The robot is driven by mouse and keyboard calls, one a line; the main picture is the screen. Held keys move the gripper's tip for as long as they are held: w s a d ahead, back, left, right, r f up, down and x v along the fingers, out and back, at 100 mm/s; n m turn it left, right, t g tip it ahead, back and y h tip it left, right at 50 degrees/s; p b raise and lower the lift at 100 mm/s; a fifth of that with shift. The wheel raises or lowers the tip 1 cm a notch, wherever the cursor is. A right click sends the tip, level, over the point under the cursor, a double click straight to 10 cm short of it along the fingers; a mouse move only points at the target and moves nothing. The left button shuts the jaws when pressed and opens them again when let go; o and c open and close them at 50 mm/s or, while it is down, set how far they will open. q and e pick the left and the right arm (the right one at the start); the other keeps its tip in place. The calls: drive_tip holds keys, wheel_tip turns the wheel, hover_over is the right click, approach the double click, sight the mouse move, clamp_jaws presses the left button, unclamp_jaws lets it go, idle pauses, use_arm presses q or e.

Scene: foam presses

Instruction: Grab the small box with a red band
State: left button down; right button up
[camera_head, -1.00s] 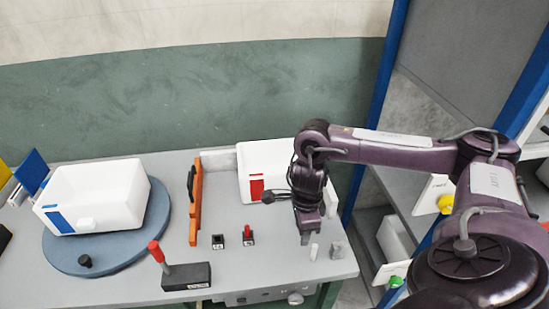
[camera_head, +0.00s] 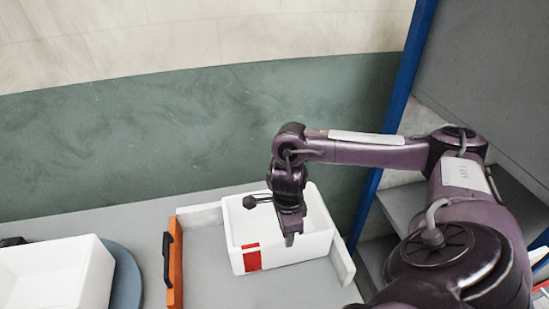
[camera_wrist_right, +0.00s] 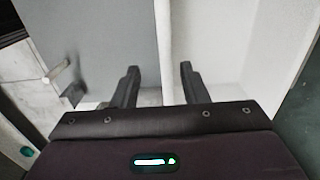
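The small white open-topped box (camera_head: 300,250) with a red band (camera_head: 251,257) on its front stands on the grey table in the head view. My right gripper (camera_head: 289,241) points down at the box's front wall. In the right wrist view the two fingers of my right gripper (camera_wrist_right: 158,70) are apart. The pale wall of the box (camera_wrist_right: 165,50) runs between them, with clear gaps on both sides. Grey table shows left of the wall and the white box inside shows right of it. My left gripper is not in view.
An orange bar with a dark handle (camera_head: 174,270) stands left of the box. A low pale block (camera_head: 343,262) stands at its right. Another white box (camera_head: 60,275) sits on a blue-grey round plate (camera_head: 126,280) at the left. Grey shelving with blue posts (camera_head: 393,120) rises at the right.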

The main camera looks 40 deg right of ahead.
drive_tip(key=f, duration=0.1)
drive_tip(key=f+p, duration=0.1)
drive_tip(key=f, duration=0.1)
drive_tip(key=w+f+p, duration=0.1)
drive_tip(key=f, duration=0.1)
drive_tip(key=shift+f, duration=0.25)
drive_tip(key=shift+s, duration=0.1)
drive_tip(key=shift+c, duration=1)
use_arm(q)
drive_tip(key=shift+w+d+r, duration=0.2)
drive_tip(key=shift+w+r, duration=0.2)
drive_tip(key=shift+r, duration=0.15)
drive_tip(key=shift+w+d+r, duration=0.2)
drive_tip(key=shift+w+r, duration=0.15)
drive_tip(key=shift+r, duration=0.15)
use_arm(e)
clamp_jaws()
